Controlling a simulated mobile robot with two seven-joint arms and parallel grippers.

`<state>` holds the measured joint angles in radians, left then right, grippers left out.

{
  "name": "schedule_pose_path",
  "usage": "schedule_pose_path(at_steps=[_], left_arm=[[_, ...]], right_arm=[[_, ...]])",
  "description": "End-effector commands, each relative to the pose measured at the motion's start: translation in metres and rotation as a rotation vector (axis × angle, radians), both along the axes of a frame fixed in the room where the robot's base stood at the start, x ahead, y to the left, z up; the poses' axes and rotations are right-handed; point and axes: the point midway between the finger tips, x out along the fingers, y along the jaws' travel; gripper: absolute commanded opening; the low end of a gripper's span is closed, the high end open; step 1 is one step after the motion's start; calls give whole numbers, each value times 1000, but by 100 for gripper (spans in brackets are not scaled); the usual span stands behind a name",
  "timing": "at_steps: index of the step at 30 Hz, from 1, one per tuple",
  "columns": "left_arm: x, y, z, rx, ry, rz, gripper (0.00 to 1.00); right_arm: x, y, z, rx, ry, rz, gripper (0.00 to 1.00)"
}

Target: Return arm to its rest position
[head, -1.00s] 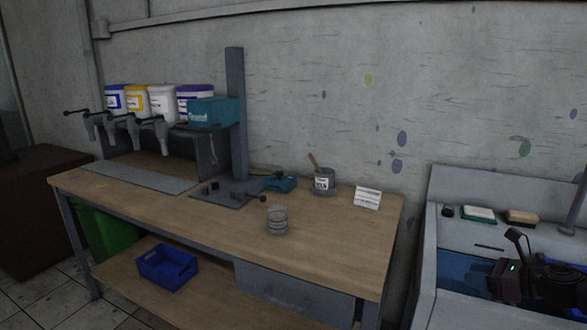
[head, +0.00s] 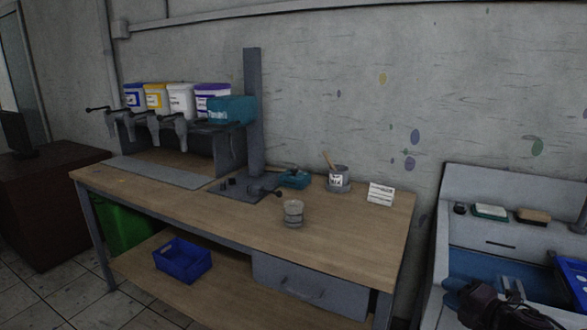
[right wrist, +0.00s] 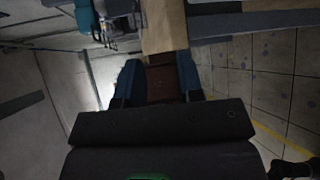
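My right arm enters at the lower right of the head view, and its gripper (head: 511,288) is in front of the sink. In the right wrist view the two blue-tipped fingers of the right gripper (right wrist: 158,82) stand apart. A dark reddish-brown surface shows between them, and it looks like background rather than a held object. My left gripper is in neither view. A glass jar (head: 293,214) stands upright on the wooden workbench (head: 210,215), apart from the gripper.
Paint tubs (head: 180,99) stand on a dispenser rack at the back left. A grey can (head: 339,179) and a white card (head: 381,193) stand at the bench's back right. A blue crate (head: 183,262) sits on the lower shelf. The sink (head: 480,190) stands right of the bench.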

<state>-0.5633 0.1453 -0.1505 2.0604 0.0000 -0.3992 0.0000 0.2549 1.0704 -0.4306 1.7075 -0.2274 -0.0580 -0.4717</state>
Motion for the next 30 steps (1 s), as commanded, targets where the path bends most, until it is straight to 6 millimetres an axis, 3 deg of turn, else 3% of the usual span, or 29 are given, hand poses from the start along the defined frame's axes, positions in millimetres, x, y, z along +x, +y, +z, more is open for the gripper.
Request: schedule_pose_path(at_steps=[1, 6, 15, 24, 30], left_arm=[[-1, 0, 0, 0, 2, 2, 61], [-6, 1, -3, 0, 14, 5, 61], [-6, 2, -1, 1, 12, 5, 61], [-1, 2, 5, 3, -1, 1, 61], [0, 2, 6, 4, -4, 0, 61]], right_arm=[[-13, 16, -15, 132, 49, -45, 34], [-55, 55, -56, 533, 211, -212, 34], [-145, 103, -111, 1080, 432, -505, 34], [-243, 125, -148, 1397, 517, -772, 34], [-294, 129, -173, 1468, 548, -913, 34]])
